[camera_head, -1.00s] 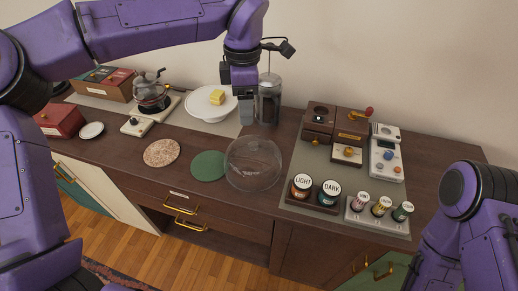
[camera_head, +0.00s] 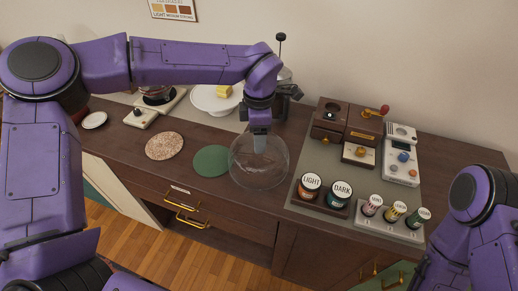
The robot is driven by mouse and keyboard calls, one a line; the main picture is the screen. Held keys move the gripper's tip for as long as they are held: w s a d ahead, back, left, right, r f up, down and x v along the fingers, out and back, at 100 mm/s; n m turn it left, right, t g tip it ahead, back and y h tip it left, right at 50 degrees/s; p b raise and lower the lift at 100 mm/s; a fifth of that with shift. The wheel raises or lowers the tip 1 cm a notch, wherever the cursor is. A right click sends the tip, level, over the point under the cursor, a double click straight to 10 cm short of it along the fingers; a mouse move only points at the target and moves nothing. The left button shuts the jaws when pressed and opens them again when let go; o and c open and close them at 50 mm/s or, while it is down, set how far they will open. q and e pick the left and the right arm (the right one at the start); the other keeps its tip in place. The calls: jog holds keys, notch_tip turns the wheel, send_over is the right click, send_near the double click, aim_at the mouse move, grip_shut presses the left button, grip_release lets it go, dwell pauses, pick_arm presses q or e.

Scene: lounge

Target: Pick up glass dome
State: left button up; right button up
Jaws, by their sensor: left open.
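The clear glass dome (camera_head: 258,170) stands on the dark wooden counter, just right of the green round mat. My left gripper (camera_head: 260,148) points down over the dome, its fingertips in front of or at the dome's upper part in the picture. It is open. I cannot tell whether the fingers touch the glass, and the dome's top is partly hidden by them. My right arm shows at the lower right edge; its gripper is out of view.
A green mat (camera_head: 211,161) and a speckled mat (camera_head: 165,146) lie left of the dome. Behind are a white cake stand (camera_head: 215,101) with a yellow block and a French press mostly hidden by my arm. Right are LIGHT (camera_head: 308,187) and DARK (camera_head: 337,193) jars and a wooden grinder set (camera_head: 348,125).

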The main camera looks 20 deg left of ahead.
pick_arm(q)
jog(key=shift+a+f, duration=0.1)
jog(key=shift+f, duration=0.2)
grip_shut()
jog(key=shift+r, duration=0.1)
